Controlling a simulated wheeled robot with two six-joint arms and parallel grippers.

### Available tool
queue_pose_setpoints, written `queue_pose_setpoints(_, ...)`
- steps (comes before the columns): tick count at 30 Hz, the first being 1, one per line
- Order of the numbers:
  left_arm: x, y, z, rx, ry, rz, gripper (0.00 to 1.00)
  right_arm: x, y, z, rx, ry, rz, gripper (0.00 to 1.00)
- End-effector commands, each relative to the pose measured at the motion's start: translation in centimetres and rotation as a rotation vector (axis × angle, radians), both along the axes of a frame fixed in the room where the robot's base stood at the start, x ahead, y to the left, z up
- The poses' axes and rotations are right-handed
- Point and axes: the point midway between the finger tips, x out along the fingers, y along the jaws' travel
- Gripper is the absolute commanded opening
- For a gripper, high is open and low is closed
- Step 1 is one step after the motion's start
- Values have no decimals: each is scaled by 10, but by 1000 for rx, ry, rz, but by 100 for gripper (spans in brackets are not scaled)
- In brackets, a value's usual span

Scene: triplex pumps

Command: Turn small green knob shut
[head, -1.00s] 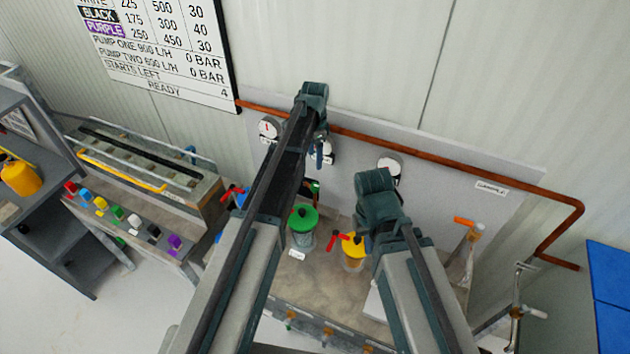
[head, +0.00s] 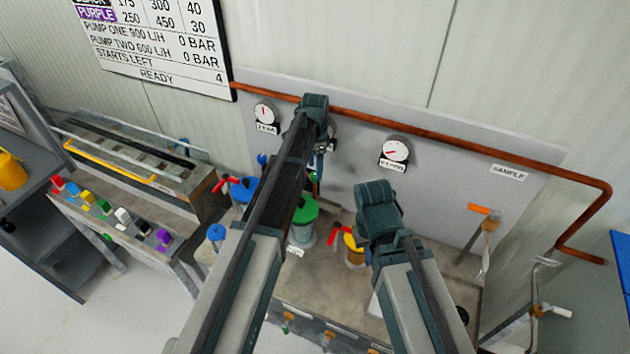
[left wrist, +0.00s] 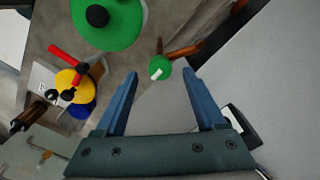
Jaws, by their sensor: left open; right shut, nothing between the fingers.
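The small green knob (left wrist: 160,68) shows in the left wrist view as a green disc with a white mark. It lies at the mouth of my left gripper (left wrist: 162,78), between the two blue fingertips. The fingers are apart, and I cannot tell whether they touch the knob. In the head view my left gripper (head: 318,162) hangs in front of the back panel, partly hidden by its arm, and the knob is mostly hidden behind that arm. My right gripper (head: 366,240) is low over the bench near the yellow-topped vessel; its shut fingers are largely hidden.
A larger green lid (head: 305,210), a yellow lid (head: 352,243) with a red handle, and a blue lid (head: 243,190) stand on the bench. Two gauges (head: 395,150) and a copper pipe (head: 460,155) are on the panel. An orange-handled tap (head: 484,210) stands at right.

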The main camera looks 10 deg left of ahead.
Motion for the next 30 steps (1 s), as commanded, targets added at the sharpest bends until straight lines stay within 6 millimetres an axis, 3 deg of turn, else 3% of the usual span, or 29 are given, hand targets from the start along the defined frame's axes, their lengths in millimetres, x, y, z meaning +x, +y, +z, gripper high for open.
queue_pose_setpoints(1,0,0,-14,0,0,0,72,0,0,-14,0,0,2,0)
queue_pose_setpoints(6,0,0,-27,0,0,0,72,0,0,-27,-1,0,6,0)
queue_pose_setpoints(16,0,0,-28,0,0,0,72,0,0,-28,-1,0,7,0)
queue_pose_setpoints(28,0,0,-28,0,0,0,2,0,0,-28,-1,0,6,0)
queue_pose_setpoints(30,0,0,-28,0,0,0,0,0,0,-28,-1,0,6,0)
